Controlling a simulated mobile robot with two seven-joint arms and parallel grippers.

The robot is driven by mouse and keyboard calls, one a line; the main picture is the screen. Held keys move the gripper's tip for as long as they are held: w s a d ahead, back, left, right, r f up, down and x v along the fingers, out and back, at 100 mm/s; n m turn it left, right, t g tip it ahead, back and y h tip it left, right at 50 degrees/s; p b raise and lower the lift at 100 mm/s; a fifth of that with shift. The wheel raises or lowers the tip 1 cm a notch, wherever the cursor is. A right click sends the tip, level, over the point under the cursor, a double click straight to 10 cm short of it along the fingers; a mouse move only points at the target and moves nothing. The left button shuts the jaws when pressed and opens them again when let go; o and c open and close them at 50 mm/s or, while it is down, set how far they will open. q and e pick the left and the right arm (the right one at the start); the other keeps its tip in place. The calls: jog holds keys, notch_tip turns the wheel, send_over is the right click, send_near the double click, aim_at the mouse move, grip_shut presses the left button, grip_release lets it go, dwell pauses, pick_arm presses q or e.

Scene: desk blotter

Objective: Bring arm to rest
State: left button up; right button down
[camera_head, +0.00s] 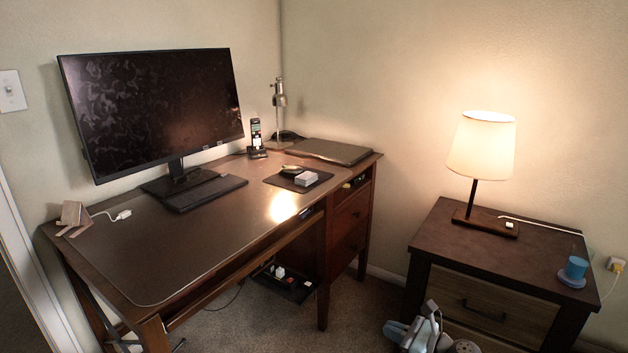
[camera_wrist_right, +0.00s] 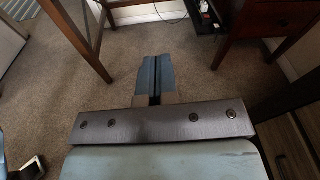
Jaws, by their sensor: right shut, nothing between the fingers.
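My right gripper (camera_head: 394,329) is low at the bottom of the head view, in front of the nightstand and right of the desk. In the right wrist view its blue-grey fingers (camera_wrist_right: 156,76) lie together over the carpet, with nothing between them. It touches neither the desk nor the nightstand. My left gripper does not show in the head view.
The desk (camera_head: 190,240) carries a monitor (camera_head: 150,110), keyboard (camera_head: 205,193), phone (camera_head: 256,138) and closed laptop (camera_head: 328,151). Carpet (camera_wrist_right: 110,50) lies open below the gripper.

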jog(key=d, duration=0.4)
jog(key=s+a+r+n+t, duration=0.15)
jog(key=s+r+n, duration=0.35)
jog(key=s+n, duration=0.6)
jog(key=s+a+r+n+t+h, duration=0.1)
jog(key=s+a+r+n, duration=0.25)
jog(key=s+n, duration=0.75)
jog(key=s+a+r+n+t, duration=0.2)
jog(key=s+r+n, duration=0.3)
jog(key=s+n, duration=0.6)
jog(key=w+a+r+m+h+p, duration=0.1)
jog(key=w+r+m+h+p, duration=0.15)
jog(key=r+p, duration=0.45)
jog(key=w+r+m+h+p, duration=0.2)
jog(key=m+h+p, duration=0.1)
jog(key=p, duration=0.9)
pick_arm(q)
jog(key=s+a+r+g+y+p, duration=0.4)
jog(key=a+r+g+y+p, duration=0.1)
jog(key=p, duration=1.3)
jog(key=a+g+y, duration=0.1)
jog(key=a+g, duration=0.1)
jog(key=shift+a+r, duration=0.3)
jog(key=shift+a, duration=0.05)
pick_arm(e)
jog(key=s+d+r+g+h, duration=0.1)
jog(key=s+d+g+h, duration=0.2)
jog(key=s+d, duration=0.2)
jog(key=shift+r+g, duration=0.25)
jog(key=shift+g, duration=0.1)
